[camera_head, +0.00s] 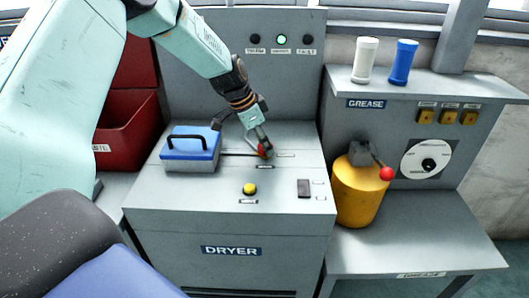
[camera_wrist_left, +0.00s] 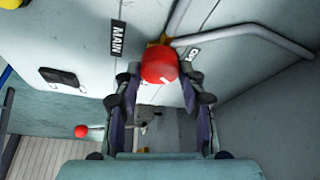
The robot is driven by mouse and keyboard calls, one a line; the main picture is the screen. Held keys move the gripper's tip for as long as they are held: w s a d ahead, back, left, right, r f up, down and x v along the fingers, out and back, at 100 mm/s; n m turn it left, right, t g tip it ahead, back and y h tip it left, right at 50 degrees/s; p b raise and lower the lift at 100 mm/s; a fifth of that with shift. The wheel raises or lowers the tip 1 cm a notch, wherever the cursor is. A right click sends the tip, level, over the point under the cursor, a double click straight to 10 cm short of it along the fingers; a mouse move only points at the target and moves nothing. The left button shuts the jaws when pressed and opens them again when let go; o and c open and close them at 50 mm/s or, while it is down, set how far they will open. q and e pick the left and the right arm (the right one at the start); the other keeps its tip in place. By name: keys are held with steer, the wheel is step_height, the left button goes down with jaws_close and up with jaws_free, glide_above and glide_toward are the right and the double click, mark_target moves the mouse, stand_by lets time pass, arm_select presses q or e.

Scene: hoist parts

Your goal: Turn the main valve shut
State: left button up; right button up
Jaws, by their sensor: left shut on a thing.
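The main valve shows as a red knob (camera_head: 265,151) on top of the dryer cabinet, at the end of a thin grey pipe. In the left wrist view the red knob (camera_wrist_left: 160,62) sits beside a label reading MAIN (camera_wrist_left: 118,38), with a bit of yellow behind it. My left gripper (camera_head: 260,143) reaches down onto the knob from above. In the left wrist view its two fingers (camera_wrist_left: 160,80) stand on either side of the knob and are shut on it. The gripper hides part of the valve in the head view. My right gripper is not in view.
A blue-lidded box (camera_head: 189,158) stands left of the valve. A yellow button (camera_head: 249,188) and dark switch (camera_head: 303,188) are in front. A yellow grease pot (camera_head: 357,200) with a red-balled lever (camera_head: 386,174) stands right. A red bin (camera_head: 125,125) is at left.

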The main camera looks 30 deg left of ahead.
arm_select(q)
steer(key=m+b, duration=0.2)
steer(key=shift+f+m+g+h, duration=0.3)
steer(key=shift+g, duration=0.1)
steer(key=shift+m+g+b, duration=0.3)
steer(key=shift+m+b, duration=0.3)
steer(key=shift+m, duration=0.3)
steer(key=m+g, duration=0.1)
steer(key=m, duration=0.1)
steer(key=shift+a+r+m+h, duration=0.1)
steer(key=shift+m+h, duration=0.2)
steer(key=shift+h, duration=0.1)
steer(key=shift+m+g, duration=0.7)
steer(key=shift+m, duration=1.1)
steer(key=o, duration=1.1)
steer(key=shift+w, duration=0.1)
steer(key=shift+o, duration=0.2)
steer(key=shift+r, duration=0.15)
steer(key=shift+r, duration=0.1)
steer(key=v, duration=1.1)
steer(key=shift+a+r, duration=0.3)
steer(key=shift+a, duration=0.05)
